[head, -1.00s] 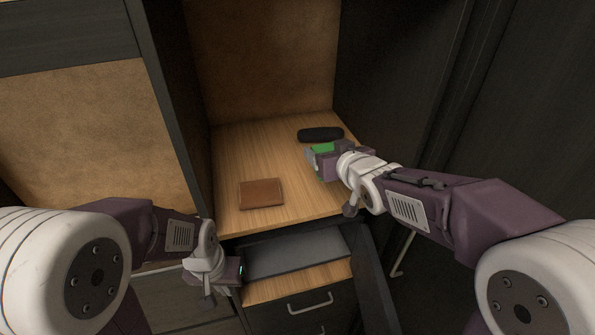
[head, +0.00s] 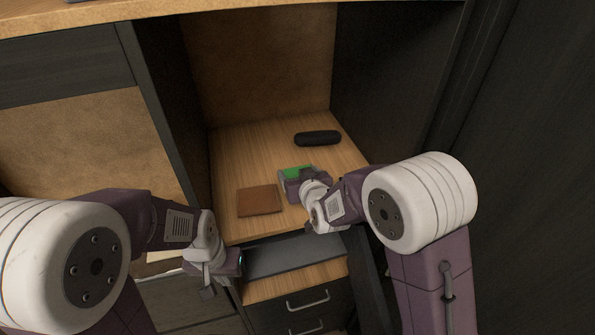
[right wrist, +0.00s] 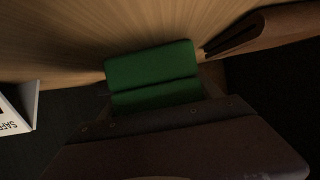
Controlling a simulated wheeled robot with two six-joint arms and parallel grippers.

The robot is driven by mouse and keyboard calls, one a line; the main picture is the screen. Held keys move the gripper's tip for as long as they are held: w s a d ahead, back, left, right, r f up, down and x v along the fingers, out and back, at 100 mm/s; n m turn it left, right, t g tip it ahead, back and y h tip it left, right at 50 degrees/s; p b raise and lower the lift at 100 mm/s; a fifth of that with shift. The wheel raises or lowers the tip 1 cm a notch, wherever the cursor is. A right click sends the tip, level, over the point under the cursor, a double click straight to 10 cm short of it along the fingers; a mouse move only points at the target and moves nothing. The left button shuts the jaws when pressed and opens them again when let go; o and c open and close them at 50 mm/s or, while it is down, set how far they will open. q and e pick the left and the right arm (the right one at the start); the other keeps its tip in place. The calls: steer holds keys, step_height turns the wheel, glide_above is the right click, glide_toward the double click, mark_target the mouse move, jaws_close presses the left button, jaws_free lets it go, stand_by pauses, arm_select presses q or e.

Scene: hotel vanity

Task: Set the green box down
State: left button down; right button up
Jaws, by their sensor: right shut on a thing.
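The green box (head: 297,172) is held at the end of my right gripper (head: 289,181), over the wooden shelf (head: 235,150) and just to the right of the brown wallet (head: 258,200). In the right wrist view the green box (right wrist: 152,68) fills the space in front of the gripper, with wood surface close behind it. I cannot tell whether its underside touches the shelf. My left gripper (head: 238,263) is low, beside the open drawer; its fingers are too small and dark to read.
A black case (head: 317,138) lies further back on the shelf. Dark side panels (head: 392,75) bound the shelf. Its left rear is clear. A white card with lettering (right wrist: 20,105) shows in the right wrist view.

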steer(key=shift+s+a+f+b, duration=0.1)
steer(key=shift+s+a+b, duration=0.05)
steer(key=shift+s+b, duration=0.15)
steer(key=o, duration=1.4)
steer(key=shift+o, duration=0.4)
steer(key=shift+w, duration=0.1)
steer(key=shift+r+p, duration=0.3)
steer(key=shift+p, duration=0.15)
steer(key=b+v, duration=0.3)
steer(key=v, duration=0.8)
steer(key=shift+s+d+r, duration=0.1)
steer(key=shift+s+d, duration=0.1)
steer(key=shift+s, duration=0.4)
